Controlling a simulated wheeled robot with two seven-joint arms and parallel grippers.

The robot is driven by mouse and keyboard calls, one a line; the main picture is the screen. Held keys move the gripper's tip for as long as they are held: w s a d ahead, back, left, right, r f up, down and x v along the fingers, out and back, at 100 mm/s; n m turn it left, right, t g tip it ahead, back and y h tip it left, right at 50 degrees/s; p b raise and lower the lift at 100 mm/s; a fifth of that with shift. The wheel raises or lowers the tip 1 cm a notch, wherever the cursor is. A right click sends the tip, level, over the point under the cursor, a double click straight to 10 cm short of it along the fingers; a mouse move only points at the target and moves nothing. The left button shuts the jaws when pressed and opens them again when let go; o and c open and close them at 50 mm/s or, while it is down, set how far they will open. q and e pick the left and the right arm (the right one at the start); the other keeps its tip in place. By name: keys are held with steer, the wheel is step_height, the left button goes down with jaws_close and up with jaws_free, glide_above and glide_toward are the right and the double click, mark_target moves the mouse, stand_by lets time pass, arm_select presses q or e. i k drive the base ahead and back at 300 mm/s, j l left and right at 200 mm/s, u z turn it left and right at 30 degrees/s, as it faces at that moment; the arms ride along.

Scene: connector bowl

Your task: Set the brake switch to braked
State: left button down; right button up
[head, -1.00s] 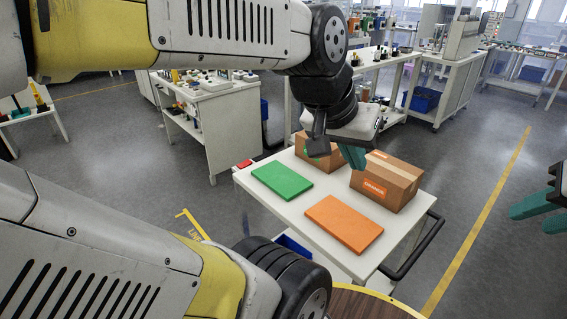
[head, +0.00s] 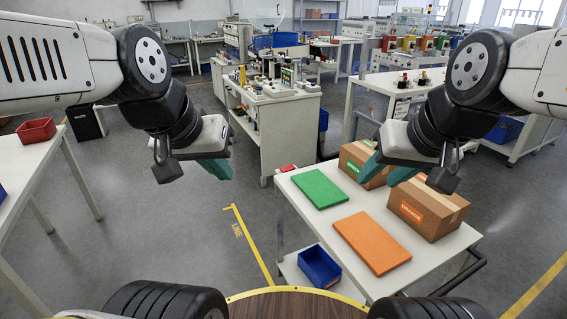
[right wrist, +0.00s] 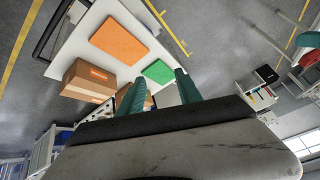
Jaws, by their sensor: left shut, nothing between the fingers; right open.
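A white cart (head: 327,222) stands ahead, right of centre in the head view. A small red piece (head: 287,168), which looks like the brake switch, sits at its far left corner; it is too small to tell how it is set. My left gripper (head: 217,169) is shut and empty, in the air left of the cart. My right gripper (head: 386,171) is open and empty, above the cart's far side near the boxes. Its fingers also show in the right wrist view (right wrist: 159,90), with the cart beyond them.
The cart bears a green pad (head: 319,189), an orange pad (head: 372,243) and two cardboard boxes, one in front (head: 428,208). A blue bin (head: 319,267) is on its lower shelf. A workbench (head: 285,118) stands behind. The floor left of the cart is clear.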

mark_target(289, 168)
steer(key=i+j+u, duration=0.15)
steer(key=i, duration=0.25)
steer(key=i+j+u, duration=0.15)
steer(key=i+j, duration=0.15)
steer(key=i, duration=0.15)
